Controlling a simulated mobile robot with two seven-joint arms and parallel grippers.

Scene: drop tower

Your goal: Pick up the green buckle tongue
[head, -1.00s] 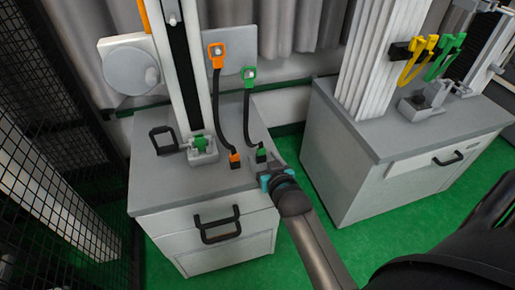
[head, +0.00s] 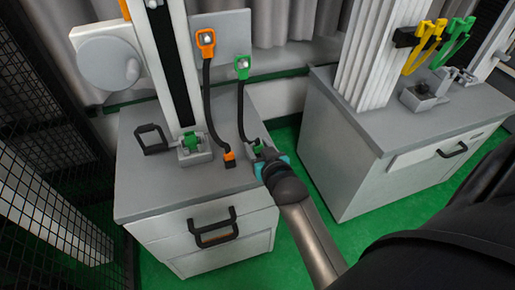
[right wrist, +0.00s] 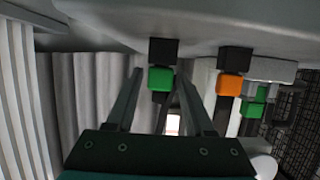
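The green buckle tongue appears to be the green block (head: 257,148) with a black part, at the lower end of a black strap on the grey cabinet top. The strap hangs from a green ring (head: 242,67) on the back plate. My right gripper (head: 264,156) is at this block and partly hides it. In the right wrist view, the green block (right wrist: 160,78) shows between the tips of the two open fingers (right wrist: 161,74), with gaps on both sides. I cannot tell if the fingers reach past it. My left gripper is not in view.
An orange block (head: 229,159) on its own strap stands close to the left of the green one. A holder with a green part (head: 191,143) sits at the tower foot, beside a black frame-shaped handle (head: 151,139). A second cabinet (head: 400,150) stands to the right.

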